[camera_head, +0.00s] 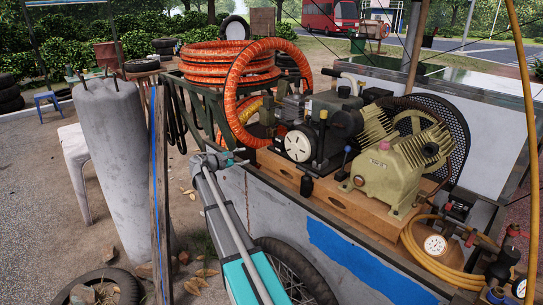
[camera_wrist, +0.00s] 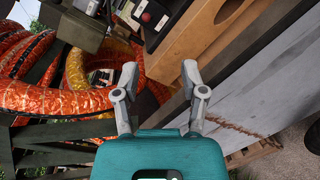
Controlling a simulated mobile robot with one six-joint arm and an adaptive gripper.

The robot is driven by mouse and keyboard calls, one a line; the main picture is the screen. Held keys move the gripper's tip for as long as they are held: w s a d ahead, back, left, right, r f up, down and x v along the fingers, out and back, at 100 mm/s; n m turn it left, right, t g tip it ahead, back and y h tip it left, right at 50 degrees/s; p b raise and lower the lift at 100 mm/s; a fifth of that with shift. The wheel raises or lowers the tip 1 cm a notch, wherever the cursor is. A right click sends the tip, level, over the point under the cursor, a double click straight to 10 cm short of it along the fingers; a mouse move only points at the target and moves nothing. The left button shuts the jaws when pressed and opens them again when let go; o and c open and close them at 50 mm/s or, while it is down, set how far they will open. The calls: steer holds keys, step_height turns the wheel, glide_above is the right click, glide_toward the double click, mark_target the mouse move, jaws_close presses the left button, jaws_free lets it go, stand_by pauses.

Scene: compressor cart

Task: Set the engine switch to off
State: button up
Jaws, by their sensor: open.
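The engine (camera_head: 320,118) of the compressor, with a round white cover on its front, sits on a wooden base on the cart. I cannot make out the engine switch for certain in the head view. In the wrist view a small pale part with a red spot (camera_wrist: 146,17) shows on a dark surface at the top; I cannot tell whether it is the switch. My gripper (camera_head: 237,156) is at the cart's near left corner, left of and below the engine. In the wrist view my gripper (camera_wrist: 159,72) is open, with nothing between its fingers.
Orange hose coils (camera_head: 225,65) stand on a green rack left of the engine. The tan compressor pump (camera_head: 385,165) is to the right. The wooden base (camera_head: 325,195) runs below both. A concrete post (camera_head: 110,165) and a wooden plank stand left of my arm.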

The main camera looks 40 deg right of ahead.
mark_target(272, 144)
steer(key=shift+w+d+r+n+h+b, duration=0.15)
steer(key=shift+w+d+n+h+b, duration=0.3)
steer(key=shift+w+d, duration=0.35)
steer(key=shift+d, duration=0.15)
steer(key=d, duration=1.3)
steer(key=shift+s+d, duration=0.3)
steer(key=shift+s, duration=0.05)
jaws_close()
